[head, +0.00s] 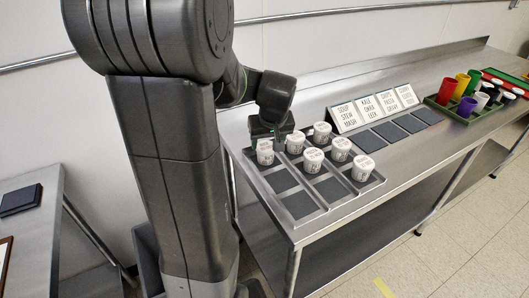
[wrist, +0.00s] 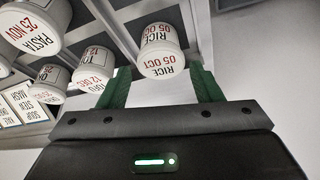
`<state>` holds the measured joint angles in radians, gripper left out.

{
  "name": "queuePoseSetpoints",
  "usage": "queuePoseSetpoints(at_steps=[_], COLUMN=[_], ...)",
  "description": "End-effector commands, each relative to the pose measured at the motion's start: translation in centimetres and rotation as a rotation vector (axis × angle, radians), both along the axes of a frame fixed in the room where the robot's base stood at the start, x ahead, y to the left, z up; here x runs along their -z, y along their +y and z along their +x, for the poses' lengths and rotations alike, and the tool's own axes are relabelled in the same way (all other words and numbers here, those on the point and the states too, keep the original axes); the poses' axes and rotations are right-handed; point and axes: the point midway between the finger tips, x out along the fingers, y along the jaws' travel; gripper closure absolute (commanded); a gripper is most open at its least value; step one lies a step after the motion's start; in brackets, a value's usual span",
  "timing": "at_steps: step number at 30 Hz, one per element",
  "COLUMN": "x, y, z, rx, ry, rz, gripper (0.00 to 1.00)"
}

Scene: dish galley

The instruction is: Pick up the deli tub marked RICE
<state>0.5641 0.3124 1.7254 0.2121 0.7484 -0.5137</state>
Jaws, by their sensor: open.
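The deli tub marked RICE (wrist: 160,52) is white with red and dark lettering, 05 OCT below the name. In the wrist view it appears upside down, between the tips of my open green fingers (wrist: 161,88), with a narrow gap showing on each side. In the head view the leftmost tub (head: 265,153), at the back left of the tray, appears to be the same one; its label is too small to read there. My gripper (head: 268,138) is right at it, from behind and above. I cannot tell how deep the tub sits between the fingers.
Several similar tubs stand close by, including one marked PASTA (wrist: 35,25) and one with 12 DEC (wrist: 95,68). They share a grey compartmented tray (head: 299,222) on the steel counter. Sign cards (head: 345,117) and a green crate of cups (head: 446,109) stand farther right.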

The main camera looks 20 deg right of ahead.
Motion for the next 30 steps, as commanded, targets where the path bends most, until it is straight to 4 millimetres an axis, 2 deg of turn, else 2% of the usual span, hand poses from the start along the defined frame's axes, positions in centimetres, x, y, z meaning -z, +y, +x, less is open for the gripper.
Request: queuePoseSetpoints(at_steps=[10,21,29,30], x=[2.2,5.8,6.1,6.0], y=[-0.1,-0.4,-0.4,-0.4], z=[1.0,2.7,2.8,2.8], rx=[0.0,0.0,0.0,0.0], ry=[0.002,0.002,0.0,0.0], rz=[0.001,0.0,0.0,0.0], gripper=[0.41,0.41,0.41,0.45])
